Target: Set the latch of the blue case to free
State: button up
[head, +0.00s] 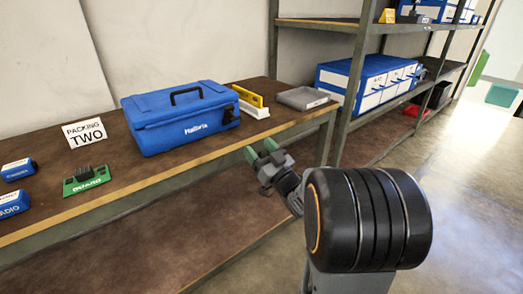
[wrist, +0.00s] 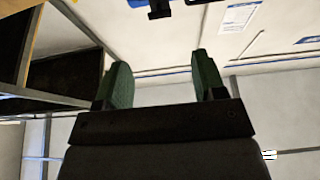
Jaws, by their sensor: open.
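The blue case (head: 175,127), lettered "Halibria", stands closed on the brown workbench, with a dark carry handle on its lid. A small dark part (head: 229,115) sits at its right end; I cannot tell whether this is the latch or how it is set. My gripper (head: 260,150) is open and empty, just off the bench's front edge, right of and nearer than the case. Its two green fingers (wrist: 161,80) stand apart in the wrist view. A blue and black piece (wrist: 160,9) is cut off at the top of that view, probably part of the case.
The workbench (head: 150,178) also holds a "PACKING TWO" sign (head: 84,133), a green-based block (head: 86,180), small blue boxes (head: 12,204), a yellow-and-white item (head: 252,102) and a grey tray (head: 302,98). Metal shelving (head: 345,105) stands to the right. Open floor lies at the right.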

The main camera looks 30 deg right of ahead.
jog(key=shift+s+f, duration=0.15)
jog(key=shift+s, duration=0.15)
